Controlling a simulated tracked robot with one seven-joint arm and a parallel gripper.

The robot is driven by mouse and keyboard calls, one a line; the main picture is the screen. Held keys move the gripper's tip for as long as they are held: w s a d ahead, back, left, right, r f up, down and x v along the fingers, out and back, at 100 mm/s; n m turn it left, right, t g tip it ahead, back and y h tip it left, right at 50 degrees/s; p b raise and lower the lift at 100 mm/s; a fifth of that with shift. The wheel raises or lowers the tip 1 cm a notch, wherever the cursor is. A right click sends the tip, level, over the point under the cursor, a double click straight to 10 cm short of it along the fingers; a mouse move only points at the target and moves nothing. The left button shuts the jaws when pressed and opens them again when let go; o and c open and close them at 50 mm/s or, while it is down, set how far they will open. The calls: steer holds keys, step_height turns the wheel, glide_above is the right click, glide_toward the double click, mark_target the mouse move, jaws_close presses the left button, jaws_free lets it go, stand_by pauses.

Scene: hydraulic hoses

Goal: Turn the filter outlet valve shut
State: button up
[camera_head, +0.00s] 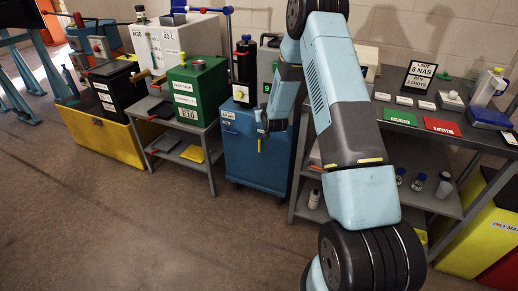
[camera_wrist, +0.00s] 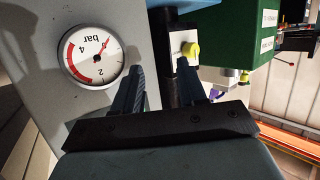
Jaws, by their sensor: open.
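In the wrist view, which is turned upside down, a yellow knob (camera_wrist: 191,50) sits on a pale fitting beside a dark upright body (camera_wrist: 160,45). I cannot tell for sure whether this knob is the filter outlet valve. My gripper (camera_wrist: 162,68) is open and empty, its two dark fingers apart. The right fingertip is close to the knob in the picture; contact cannot be told. In the head view my gripper (camera_head: 265,122) is partly hidden by my arm, in front of the blue cart (camera_head: 245,165). A black filter housing (camera_head: 244,72) stands on that cart.
A pressure gauge (camera_wrist: 94,55) on a grey panel is left of my fingers. A green box (camera_head: 197,88) stands on a grey stand left of the cart. A grey bench (camera_head: 425,125) with cards and bottles is at right. The floor in front is clear.

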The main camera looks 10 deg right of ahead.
step_height(320, 180, down, 15)
steer(key=s+t, duration=0.1)
steer(key=t, duration=0.1)
steer(key=m+t+h, duration=0.1)
steer(key=t, duration=0.1)
glide_toward(259, 146)
steer(key=w, duration=0.8)
steer(key=shift+w+d+r, duration=0.25)
steer(key=shift+r, duration=0.15)
jaws_close()
steer(key=shift+a, duration=0.1)
